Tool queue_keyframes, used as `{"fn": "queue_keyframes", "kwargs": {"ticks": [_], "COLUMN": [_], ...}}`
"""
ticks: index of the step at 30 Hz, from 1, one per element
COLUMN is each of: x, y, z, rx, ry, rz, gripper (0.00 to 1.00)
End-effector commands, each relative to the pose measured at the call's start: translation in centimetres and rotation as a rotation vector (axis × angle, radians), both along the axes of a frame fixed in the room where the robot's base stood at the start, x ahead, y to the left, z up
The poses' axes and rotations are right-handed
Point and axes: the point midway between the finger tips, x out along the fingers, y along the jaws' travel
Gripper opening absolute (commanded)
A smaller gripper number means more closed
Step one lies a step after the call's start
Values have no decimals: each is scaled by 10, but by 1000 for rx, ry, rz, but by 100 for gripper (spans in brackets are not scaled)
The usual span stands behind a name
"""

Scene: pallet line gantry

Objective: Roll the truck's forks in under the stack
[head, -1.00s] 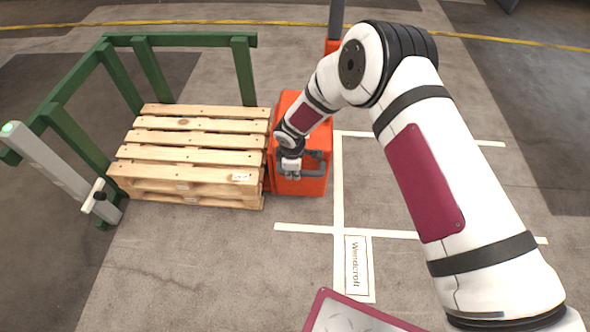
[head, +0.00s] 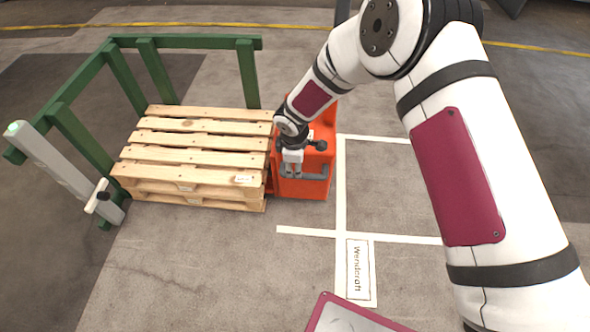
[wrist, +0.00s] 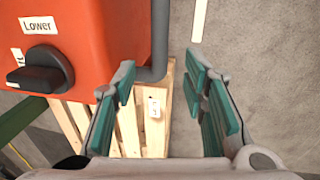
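The orange truck (head: 318,180) stands close against the right side of the stack of wooden pallets (head: 190,157). Its forks are hidden by the stack and the truck body, so how far in they are cannot be seen. A grey bar handle (head: 314,175) is on the truck's near side; it also shows in the wrist view (wrist: 160,40). My gripper (head: 292,166) is at the handle's left part. In the wrist view my gripper (wrist: 163,85) has its teal-padded fingers apart, with the bar seen in the gap, not clamped.
A green rail frame (head: 70,95) borders the stack's back and left, with a grey post (head: 50,160) at its near left. White floor lines (head: 341,190) and a "Wendcroft" floor label (head: 358,270) lie to the right. The floor in front is open.

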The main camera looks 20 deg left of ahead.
Motion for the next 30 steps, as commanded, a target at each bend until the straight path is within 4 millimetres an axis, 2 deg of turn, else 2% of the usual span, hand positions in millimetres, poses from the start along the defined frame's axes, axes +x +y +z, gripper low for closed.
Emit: {"fn": "queue_keyframes", "kwargs": {"ticks": [3, 9, 20, 23, 25, 30], "x": [-4, -8, -10, -11, -17, -47], "y": [-1, -3, -3, -1, 5, 40], "z": [22, 43, 47, 44, 36, -5], "rx": [1, 1, -1, 10, 47, 270], "ry": [-2, 0, 2, 8, 29, 162], "rz": [1, 1, 2, -6, -34, -230], "gripper": [40, 40, 40, 40, 40, 40]}}
